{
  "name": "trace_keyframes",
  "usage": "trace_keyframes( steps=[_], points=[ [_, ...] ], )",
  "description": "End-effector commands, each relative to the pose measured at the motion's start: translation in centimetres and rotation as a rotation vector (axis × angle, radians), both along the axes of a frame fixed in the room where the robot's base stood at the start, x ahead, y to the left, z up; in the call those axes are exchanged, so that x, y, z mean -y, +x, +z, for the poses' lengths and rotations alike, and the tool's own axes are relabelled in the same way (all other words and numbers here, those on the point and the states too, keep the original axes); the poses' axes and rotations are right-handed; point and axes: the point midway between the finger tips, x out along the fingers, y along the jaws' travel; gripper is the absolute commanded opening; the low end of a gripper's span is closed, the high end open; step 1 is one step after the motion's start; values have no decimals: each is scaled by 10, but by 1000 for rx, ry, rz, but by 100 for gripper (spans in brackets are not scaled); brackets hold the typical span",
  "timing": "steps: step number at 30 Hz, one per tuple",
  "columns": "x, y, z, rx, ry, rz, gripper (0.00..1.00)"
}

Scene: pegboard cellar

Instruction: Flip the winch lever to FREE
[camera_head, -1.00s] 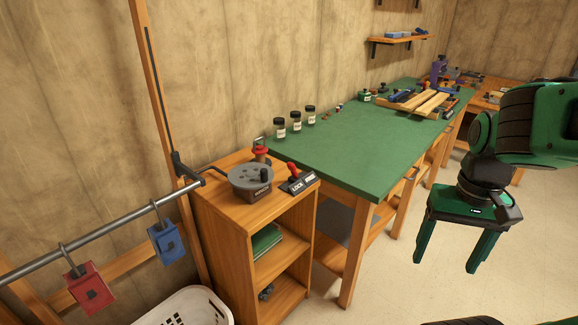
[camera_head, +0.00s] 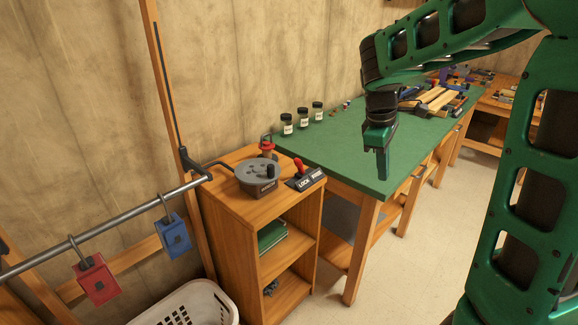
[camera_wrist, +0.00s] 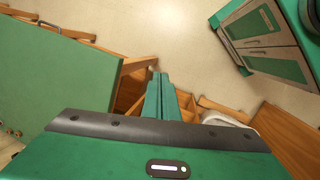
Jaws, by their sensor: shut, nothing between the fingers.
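The winch lever (camera_head: 299,165) has a red handle and stands on a dark plate (camera_head: 306,181) on top of the wooden cabinet. The plate reads LOCK on its left half; the lettering on the right half is too small to read surely. The grey round winch (camera_head: 258,175) sits just left of it. My gripper (camera_head: 382,178) is shut and empty, pointing down over the front edge of the green bench, right of the lever and apart from it. In the wrist view its closed fingers (camera_wrist: 160,76) show; the lever does not.
A green-topped bench (camera_head: 345,155) adjoins the wooden cabinet (camera_head: 245,225), with several jars along the wall. A red-topped item (camera_head: 267,147) stands behind the winch. A rail with red (camera_head: 97,280) and blue (camera_head: 173,238) tags hangs left. A white basket (camera_head: 205,300) stands on the floor.

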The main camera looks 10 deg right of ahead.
Motion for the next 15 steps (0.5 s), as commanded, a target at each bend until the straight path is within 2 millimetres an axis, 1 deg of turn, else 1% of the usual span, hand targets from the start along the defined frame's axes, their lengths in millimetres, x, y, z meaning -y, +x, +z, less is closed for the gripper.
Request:
trace_keyframes(
  steps=[1, 5, 6, 11, 12, 14, 15],
  points=[
    [-11, 19, -2, -14, -25, 85, 0],
    [-38, 62, -5, -48, -93, 299, 0],
    [-47, 75, -6, -59, -116, 365, 0],
    [-92, 123, -11, -109, -213, 629, 0],
    [-105, 135, -13, -122, -240, 696, 0],
    [-124, 151, -15, -144, -282, 795, 0],
    [-138, 161, -17, -158, -309, 858, 0]
  ],
)
